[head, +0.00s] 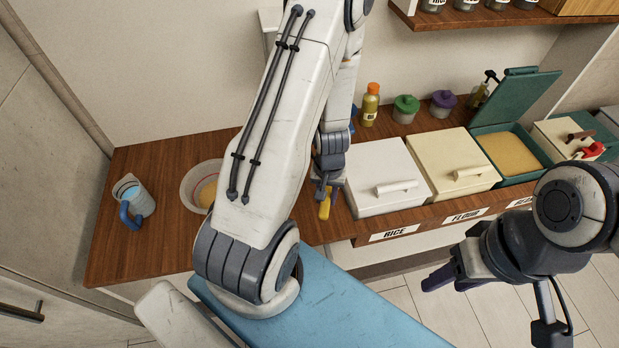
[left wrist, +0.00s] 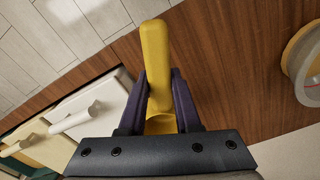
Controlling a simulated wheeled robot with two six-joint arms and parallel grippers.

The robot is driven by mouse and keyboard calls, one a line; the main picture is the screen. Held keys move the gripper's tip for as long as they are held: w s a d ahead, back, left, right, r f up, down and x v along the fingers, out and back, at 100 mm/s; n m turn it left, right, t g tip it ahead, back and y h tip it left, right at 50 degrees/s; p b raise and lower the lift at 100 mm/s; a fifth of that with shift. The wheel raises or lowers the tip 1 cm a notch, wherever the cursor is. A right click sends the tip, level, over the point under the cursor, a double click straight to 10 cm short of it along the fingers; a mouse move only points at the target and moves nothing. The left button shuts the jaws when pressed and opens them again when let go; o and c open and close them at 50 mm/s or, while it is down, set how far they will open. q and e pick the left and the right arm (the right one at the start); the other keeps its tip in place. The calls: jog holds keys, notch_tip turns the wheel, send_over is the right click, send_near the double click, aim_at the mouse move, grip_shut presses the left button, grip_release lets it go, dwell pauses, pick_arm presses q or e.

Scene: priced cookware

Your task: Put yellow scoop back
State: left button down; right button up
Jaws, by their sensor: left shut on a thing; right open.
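The yellow scoop (head: 324,208) is held by my left gripper (head: 327,184), just left of the white bin and over the counter's front part. In the left wrist view the scoop (left wrist: 155,60) lies between the two dark fingers of the left gripper (left wrist: 160,98), which are shut on it. Its handle points away from the gripper, and its scoop end is partly hidden at the gripper's base. My right gripper (head: 440,277) is open and empty, in front of the counter at the lower right. The green bin (head: 541,167) stands open, its lid raised, with tan contents inside.
The white bin (head: 367,168) behind the RICE label and the cream bin (head: 440,150) behind FLOUR are closed. A bowl (head: 190,190) with tan contents and a blue-handled jug (head: 138,197) stand left. Bottles and jars line the back.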

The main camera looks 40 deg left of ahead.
pick_arm(q)
jog(key=a+f, duration=0.2)
jog(key=a, duration=0.1)
jog(key=a+f, duration=0.2)
jog(key=a, duration=0.2)
jog(key=w+a+f+p, duration=0.1)
jog(key=a+f, duration=0.1)
jog(key=a, duration=0.1)
jog(key=shift+w+a+f, duration=0.1)
jog(key=shift+a+f, duration=0.1)
jog(key=shift+a, duration=0.2)
jog(key=shift+a+f, duration=0.15)
notch_tip(320, 180, down, 4)
jog(key=b, duration=0.4)
jog(key=shift+f, duration=0.2)
jog(key=shift+r, duration=0.15)
jog(key=c, duration=0.6)
grip_release()
